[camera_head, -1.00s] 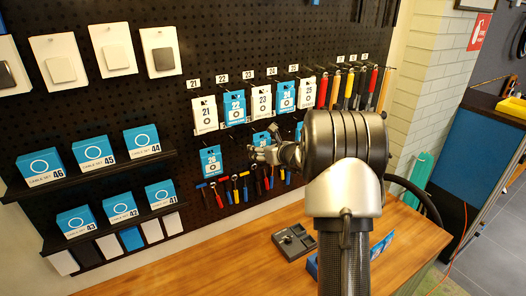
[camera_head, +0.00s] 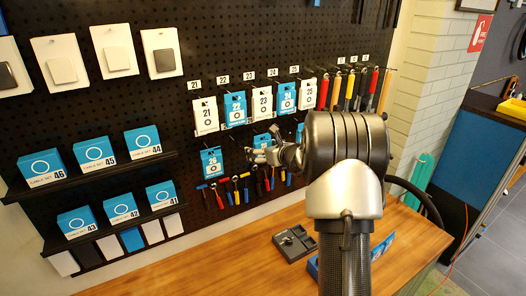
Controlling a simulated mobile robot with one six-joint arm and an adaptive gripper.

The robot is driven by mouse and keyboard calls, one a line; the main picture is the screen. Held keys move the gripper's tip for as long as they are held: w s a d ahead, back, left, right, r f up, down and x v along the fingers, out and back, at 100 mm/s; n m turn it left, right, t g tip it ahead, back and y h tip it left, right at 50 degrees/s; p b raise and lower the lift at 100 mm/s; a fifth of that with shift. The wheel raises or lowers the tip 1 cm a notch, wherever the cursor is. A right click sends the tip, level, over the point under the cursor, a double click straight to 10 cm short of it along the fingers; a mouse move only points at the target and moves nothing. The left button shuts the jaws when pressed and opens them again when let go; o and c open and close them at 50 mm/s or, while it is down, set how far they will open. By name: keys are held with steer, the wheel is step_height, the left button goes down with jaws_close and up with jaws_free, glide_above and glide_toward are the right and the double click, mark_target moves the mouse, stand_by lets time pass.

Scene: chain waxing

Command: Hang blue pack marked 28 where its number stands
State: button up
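My gripper (camera_head: 262,154) is in front of the pegboard, just right of the blue pack marked 26 (camera_head: 211,162). Its fingers are small and partly hidden by my wrist and arm, so I cannot tell whether they are open or shut. A blue pack (camera_head: 262,141) shows just above and behind the gripper; its number is not readable. I cannot tell whether it hangs on a hook or is held. Another bit of blue (camera_head: 299,131) shows beside my wrist, mostly hidden. No number 28 is readable on any pack or label.
Packs 21 to 25 hang in the row above, under number labels (camera_head: 222,79). Tools with coloured handles (camera_head: 239,189) hang below. Shelves with boxed sets (camera_head: 93,151) are at left. A dark tray (camera_head: 295,243) stands on the wooden bench (camera_head: 215,270), which is clear at left.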

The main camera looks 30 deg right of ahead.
steer(key=d+v, duration=0.1)
steer(key=v, duration=1.1)
steer(key=s+a+f+n+g+y+b, duration=0.1)
steer(key=s+a+n+y+b, duration=0.15)
steer(key=a+n, duration=0.5)
steer(key=s+a+f+n+g+y+b, duration=0.1)
steer(key=s+a+f+n+g+b, duration=0.2)
steer(key=a, duration=0.8)
steer(key=s+a+n+y+b, duration=0.2)
steer(key=s+a+n+b, duration=0.15)
steer(key=a+n, duration=0.45)
steer(key=s+a+f+n+g+b, duration=0.2)
steer(key=s+a+f+n+b, duration=0.15)
steer(key=s+a, duration=0.2)
steer(key=s+a+f+n+g+b, duration=0.25)
steer(key=s+a+f+n, duration=0.2)
steer(key=s, duration=0.25)
steer(key=s+d+f+n+h+b, duration=0.4)
steer(key=s+f+n, duration=0.4)
steer(key=s+n, duration=0.2)
steer(key=shift+s+d+h+b, duration=0.25)
steer(key=shift+s+h+b, duration=0.1)
steer(key=shift+b, duration=0.45)
steer(key=shift+f, duration=0.1)
